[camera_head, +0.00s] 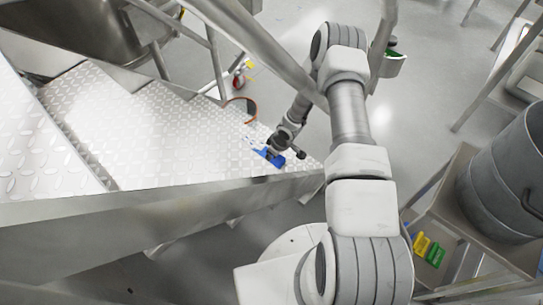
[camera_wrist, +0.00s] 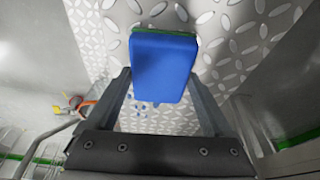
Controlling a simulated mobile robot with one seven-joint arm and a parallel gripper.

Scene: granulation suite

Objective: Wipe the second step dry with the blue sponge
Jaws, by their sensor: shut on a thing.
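The blue sponge (camera_head: 276,158) is at the right end of the nearest-right diamond-plate tread (camera_head: 205,135). I cannot tell which step number this is. In the wrist view the blue sponge (camera_wrist: 163,68) has a green layer along its far edge. My gripper (camera_head: 279,150) is shut on the sponge, with one finger at each side of it in the wrist view. The sponge is at or close above the tread; contact cannot be told. Small bluish drops (camera_wrist: 140,104) show on the plate beside and below the sponge in the wrist view.
Two more treads rise to the left, a middle one (camera_head: 105,112) and a near one (camera_head: 30,135). A metal handrail (camera_head: 255,40) slants close behind my arm. A steel drum (camera_head: 505,180) stands on a table at right, with yellow and green items (camera_head: 428,249) below.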

